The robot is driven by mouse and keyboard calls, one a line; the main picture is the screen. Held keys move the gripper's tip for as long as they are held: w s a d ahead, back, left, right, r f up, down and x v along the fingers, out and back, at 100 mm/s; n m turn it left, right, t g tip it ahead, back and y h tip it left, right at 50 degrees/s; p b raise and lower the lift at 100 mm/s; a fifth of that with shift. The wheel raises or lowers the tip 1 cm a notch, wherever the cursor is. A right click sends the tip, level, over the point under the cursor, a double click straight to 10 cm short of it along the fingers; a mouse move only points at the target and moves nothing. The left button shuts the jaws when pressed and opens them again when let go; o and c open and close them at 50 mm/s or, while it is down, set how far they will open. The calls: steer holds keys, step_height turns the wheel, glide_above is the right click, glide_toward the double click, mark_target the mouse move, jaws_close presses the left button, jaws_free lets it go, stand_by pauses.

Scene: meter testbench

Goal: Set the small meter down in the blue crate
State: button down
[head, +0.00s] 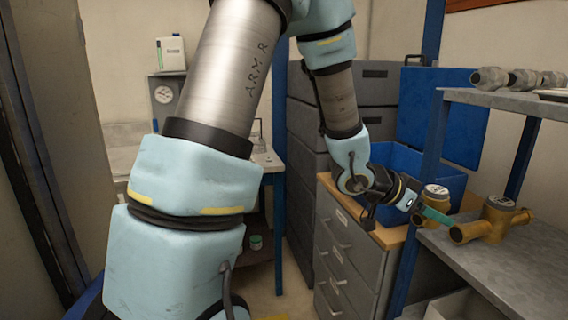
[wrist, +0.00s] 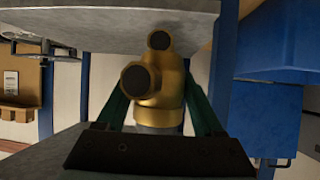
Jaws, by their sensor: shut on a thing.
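The small meter (head: 437,194), brass with a pale round top, is held in my gripper (head: 432,213) beside the blue post, at the bench's left end. In the wrist view the brass body of the small meter (wrist: 158,100) sits between the green fingers of my gripper (wrist: 158,108), its two dark round ports facing the camera. The fingers are shut on it. I cannot tell whether its underside touches anything. The blue crate (head: 395,160) stands on the wood-topped drawer cabinet, behind and left of the gripper. My arm and the meter hide part of it.
A larger brass meter (head: 490,222) stands on the grey bench (head: 490,258) to the right. A blue post (head: 428,165) rises between bench and crate. A shelf (head: 510,102) with metal fittings is above. A blue panel (head: 440,110) stands upright behind the crate. Grey drawers (head: 345,255) are below.

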steer(key=w+a+f+n+t+y, duration=0.3)
steer(key=w+a, duration=0.5)
steer(key=a, duration=0.6)
steer(key=w+a+f+n+t+y, duration=0.3)
steer(key=w+a+n+y, duration=0.2)
steer(key=a, duration=0.8)
steer(key=w+a+f+n+t+y, duration=0.3)
steer(key=w+a+n, duration=0.5)
steer(key=w+a, duration=0.4)
steer(key=shift+a+t+y, duration=0.5)
steer(key=shift+a, duration=0.85)
steer(key=shift+w, duration=0.15)
steer(key=s+f, duration=0.6)
steer(key=f, duration=0.7)
steer(key=f+v, duration=0.1)
steer(key=v, duration=0.5)
steer(key=shift+s, duration=0.3)
steer(key=shift+r, duration=0.1)
